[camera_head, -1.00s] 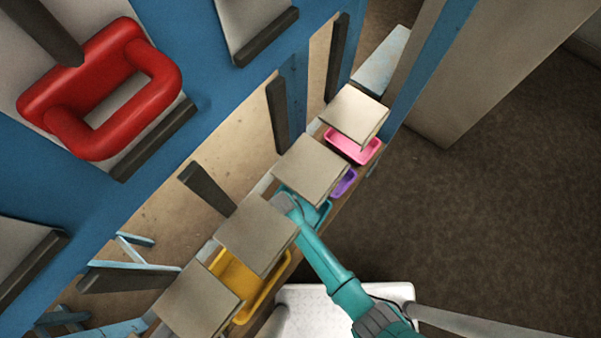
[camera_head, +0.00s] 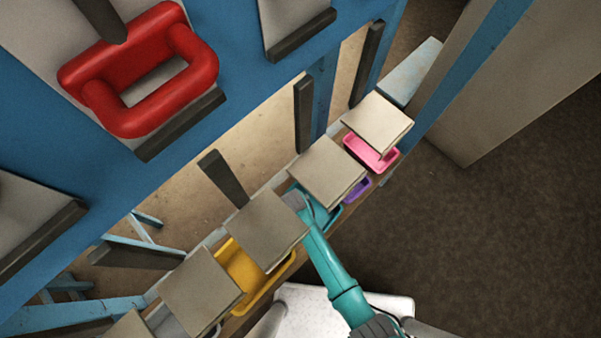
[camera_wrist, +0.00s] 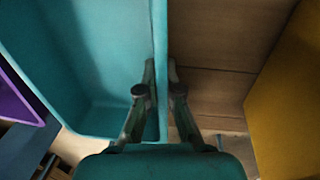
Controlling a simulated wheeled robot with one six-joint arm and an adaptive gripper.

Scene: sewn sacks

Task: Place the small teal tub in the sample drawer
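The small teal tub (camera_head: 323,217) stands in a row of coloured tubs on a low shelf, partly hidden under a grey-beige panel. In the wrist view the tub (camera_wrist: 85,60) fills the left side and its inside looks empty. My gripper (camera_wrist: 161,75) straddles the tub's side wall, one finger inside and one outside. The fingers are close together and appear to be pressed on the wall. In the head view my gripper (camera_head: 297,199) is at the tub's left end, its tips partly hidden. No sample drawer can be made out for certain.
A yellow tub (camera_head: 245,270) stands to the left; purple (camera_head: 358,188) and pink (camera_head: 370,154) tubs stand to the right. Beige panels (camera_head: 327,172) overhang the row closely. A blue cabinet front (camera_head: 235,75) carries a big red handle (camera_head: 190,60). Brown floor is clear at right.

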